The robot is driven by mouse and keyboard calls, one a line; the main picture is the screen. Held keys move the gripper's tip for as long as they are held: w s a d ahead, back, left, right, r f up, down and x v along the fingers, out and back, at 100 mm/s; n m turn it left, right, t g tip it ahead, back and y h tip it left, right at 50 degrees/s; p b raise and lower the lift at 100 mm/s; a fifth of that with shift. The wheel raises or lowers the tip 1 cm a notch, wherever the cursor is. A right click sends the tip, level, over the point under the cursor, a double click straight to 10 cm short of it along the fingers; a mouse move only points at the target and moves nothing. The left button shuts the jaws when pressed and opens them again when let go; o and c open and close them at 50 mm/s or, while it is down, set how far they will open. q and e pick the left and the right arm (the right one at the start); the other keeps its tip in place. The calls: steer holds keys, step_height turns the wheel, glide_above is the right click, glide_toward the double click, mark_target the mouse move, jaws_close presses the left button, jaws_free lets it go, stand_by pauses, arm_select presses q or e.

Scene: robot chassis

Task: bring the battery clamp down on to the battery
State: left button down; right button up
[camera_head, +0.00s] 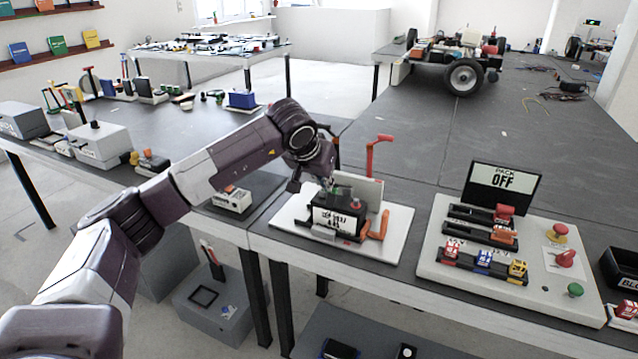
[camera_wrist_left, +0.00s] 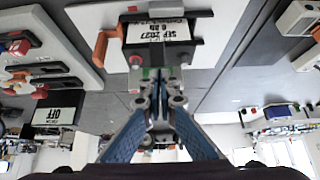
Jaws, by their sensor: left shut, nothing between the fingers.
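The black battery (camera_head: 322,219) with a white label stands on a white board (camera_head: 399,216). It also shows upside down in the wrist view (camera_wrist_left: 176,54). An orange handle (camera_head: 378,226) is beside the battery, also in the wrist view (camera_wrist_left: 101,47). Black bars (camera_wrist_left: 203,14) run along the battery; I cannot tell which parts form the clamp. My left gripper (camera_head: 327,181) is shut and empty, just above the battery's back edge; its fingertips (camera_wrist_left: 158,78) are near green and red parts on top. Contact is unclear. My right gripper is not in view.
A red upright lever (camera_head: 374,155) stands behind the white board. A switch panel (camera_head: 500,262) with a "PACK OFF" display (camera_head: 502,183) lies to the right. Open table top lies behind.

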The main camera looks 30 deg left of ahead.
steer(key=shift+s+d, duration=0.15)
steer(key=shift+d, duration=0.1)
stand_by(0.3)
